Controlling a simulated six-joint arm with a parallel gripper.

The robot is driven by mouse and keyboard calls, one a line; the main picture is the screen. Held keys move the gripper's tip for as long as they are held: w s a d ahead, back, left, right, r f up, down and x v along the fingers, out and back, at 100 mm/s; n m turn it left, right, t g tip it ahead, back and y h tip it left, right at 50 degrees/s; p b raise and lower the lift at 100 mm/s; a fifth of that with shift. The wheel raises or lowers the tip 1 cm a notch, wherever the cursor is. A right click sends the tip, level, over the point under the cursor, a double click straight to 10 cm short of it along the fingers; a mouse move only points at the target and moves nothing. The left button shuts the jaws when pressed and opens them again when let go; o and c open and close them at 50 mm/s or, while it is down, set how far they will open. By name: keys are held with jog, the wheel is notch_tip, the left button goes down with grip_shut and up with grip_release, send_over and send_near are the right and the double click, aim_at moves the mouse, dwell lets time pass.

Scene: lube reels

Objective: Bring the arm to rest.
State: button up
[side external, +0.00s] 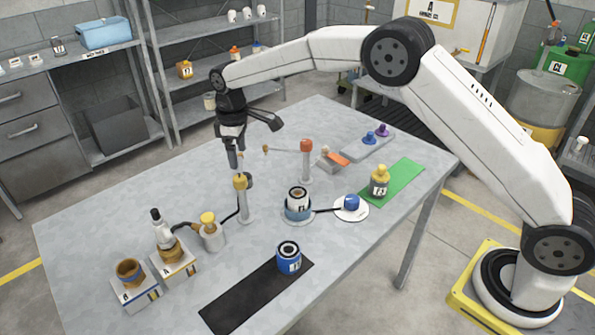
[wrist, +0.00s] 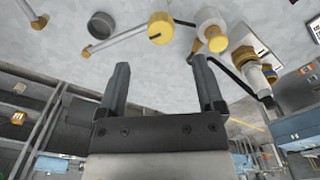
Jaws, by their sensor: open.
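My gripper (side external: 236,160) hangs pointing down above the far left part of the grey table (side external: 110,220). Its jaws are apart, with nothing between them, and both fingers also show in the wrist view (wrist: 160,75). The yellow-capped post (side external: 241,205) stands just below and in front of it in the side view. In the wrist view the yellow cap (wrist: 160,28) lies beyond the fingertips. The orange-capped post (side external: 306,165) with a thin side arm stands to its right. The gripper seems apart from all of these.
A blue can (side external: 289,260) stands on a black mat (side external: 225,312). A yellow bottle (side external: 379,184) stands on a green mat (side external: 408,175). A white-and-blue container (side external: 297,203), a yellow-capped bottle (side external: 210,234) and labelled blocks (side external: 137,294) also stand on the table. Shelves (side external: 190,85) stand behind.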

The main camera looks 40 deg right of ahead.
jog(key=shift+s+d+r, duration=0.15)
jog(key=shift+s+d, duration=0.15)
jog(key=s+d+m, duration=0.2)
jog(key=s+d, duration=0.1)
jog(key=s, duration=0.6)
jog(key=s+d+f+m+t, duration=0.1)
jog(key=s+d+m, duration=0.2)
jog(key=s, duration=0.7)
jog(key=s+d+m+t, duration=0.1)
jog(key=s+d+m, duration=0.2)
jog(key=s, duration=0.7)
jog(key=shift+s+d+f, duration=0.25)
jog(key=shift+d+f, duration=0.05)
jog(key=shift+d, duration=0.5)
